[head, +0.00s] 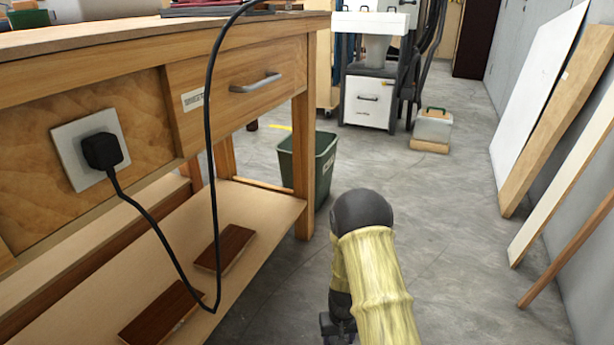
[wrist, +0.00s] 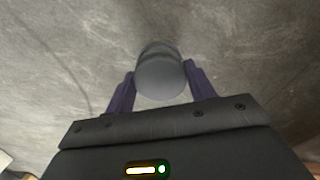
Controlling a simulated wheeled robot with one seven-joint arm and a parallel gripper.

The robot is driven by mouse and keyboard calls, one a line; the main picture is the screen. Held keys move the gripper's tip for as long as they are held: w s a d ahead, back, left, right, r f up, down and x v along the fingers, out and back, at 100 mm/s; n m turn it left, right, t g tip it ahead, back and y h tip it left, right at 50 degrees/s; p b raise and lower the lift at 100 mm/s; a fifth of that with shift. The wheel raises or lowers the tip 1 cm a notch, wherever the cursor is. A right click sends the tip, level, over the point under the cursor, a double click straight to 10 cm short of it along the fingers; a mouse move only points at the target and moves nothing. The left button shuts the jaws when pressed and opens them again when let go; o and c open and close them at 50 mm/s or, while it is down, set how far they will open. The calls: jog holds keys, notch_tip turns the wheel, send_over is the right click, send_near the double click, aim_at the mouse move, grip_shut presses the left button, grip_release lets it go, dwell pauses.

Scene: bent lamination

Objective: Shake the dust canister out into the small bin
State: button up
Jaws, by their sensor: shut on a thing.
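In the wrist view my gripper (wrist: 160,70) is shut on a grey rounded canister (wrist: 162,82), with one dark finger on each side of it. Only one rounded end of the canister shows, and I cannot tell whether it is open or holds dust. Bare concrete floor shows behind it. The small green bin (head: 300,160) stands on the floor beside the bench leg in the head view. The bin's inside is mostly hidden. My yellow-sleeved arm reaches down at the bottom of the head view, right of the bin. The canister cannot be made out there.
The wooden workbench (head: 240,55) fills the left, with a lower shelf (head: 255,205). A black cable (head: 209,110) hangs down its front. Boards (head: 545,110) lean along the right wall. A white cabinet (head: 368,100) stands at the back.

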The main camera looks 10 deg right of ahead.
jog(key=o, duration=0.6)
jog(key=c, duration=0.6)
jog(key=shift+o, duration=0.2)
jog(key=s+r+p, duration=0.2)
jog(key=r+p, duration=2.6)
jog(key=p, duration=0.7)
jog(key=s+r+p, duration=0.2)
jog(key=r+p, duration=2.5)
jog(key=p, duration=0.8)
jog(key=shift+r, duration=0.35)
jog(key=shift+d, duration=0.1)
